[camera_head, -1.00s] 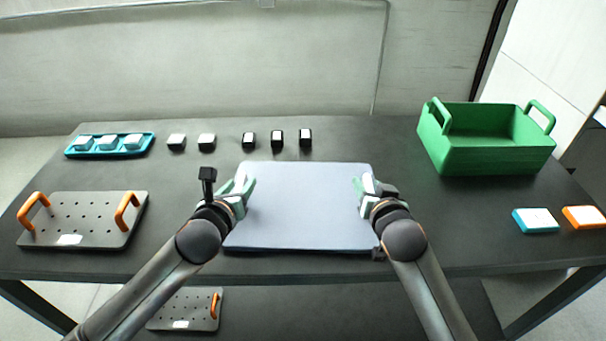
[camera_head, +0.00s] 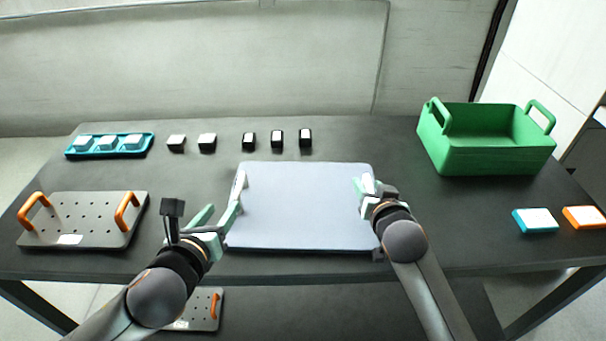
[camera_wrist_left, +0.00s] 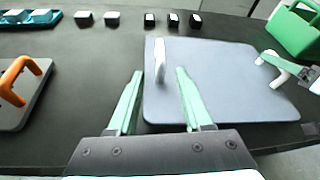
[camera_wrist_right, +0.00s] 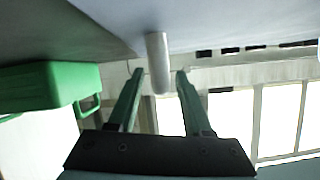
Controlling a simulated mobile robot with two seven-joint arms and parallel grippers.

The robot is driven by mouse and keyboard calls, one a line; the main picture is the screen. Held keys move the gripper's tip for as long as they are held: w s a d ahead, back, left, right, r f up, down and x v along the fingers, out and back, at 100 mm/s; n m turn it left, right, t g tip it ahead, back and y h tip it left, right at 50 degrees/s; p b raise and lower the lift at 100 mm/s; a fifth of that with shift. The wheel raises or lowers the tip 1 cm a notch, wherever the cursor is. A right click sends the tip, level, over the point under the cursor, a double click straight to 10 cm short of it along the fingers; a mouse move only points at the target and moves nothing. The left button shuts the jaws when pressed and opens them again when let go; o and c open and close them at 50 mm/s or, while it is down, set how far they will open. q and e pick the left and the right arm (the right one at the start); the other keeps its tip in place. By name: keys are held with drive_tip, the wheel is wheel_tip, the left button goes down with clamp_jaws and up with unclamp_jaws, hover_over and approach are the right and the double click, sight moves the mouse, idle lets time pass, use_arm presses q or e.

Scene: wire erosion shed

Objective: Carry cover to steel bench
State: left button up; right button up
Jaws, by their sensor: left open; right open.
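A flat grey-blue panel (camera_head: 300,205), which looks like the cover, lies on a dark table. It has a pale upright handle on its left edge (camera_wrist_left: 160,60) and another on its right edge (camera_wrist_right: 158,62). My left gripper (camera_head: 225,206) is open and empty, drawn back in front of the left handle. In the left wrist view that handle shows ahead, between the fingertips. My right gripper (camera_head: 362,184) is open at the right handle. In the right wrist view the handle stands between the fingertips. I cannot identify a steel bench.
A green bin (camera_head: 490,155) stands at the table's back right. Teal (camera_head: 535,221) and orange (camera_head: 584,217) blocks lie right. A perforated plate (camera_head: 85,220) with orange handles lies left. A teal tray (camera_head: 110,151) and several small blocks line the back. Another plate (camera_head: 206,310) is below the table.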

drive_tip(key=v, duration=1.1)
drive_tip(key=shift+s+r, duration=0.15)
drive_tip(key=shift+s, duration=0.2)
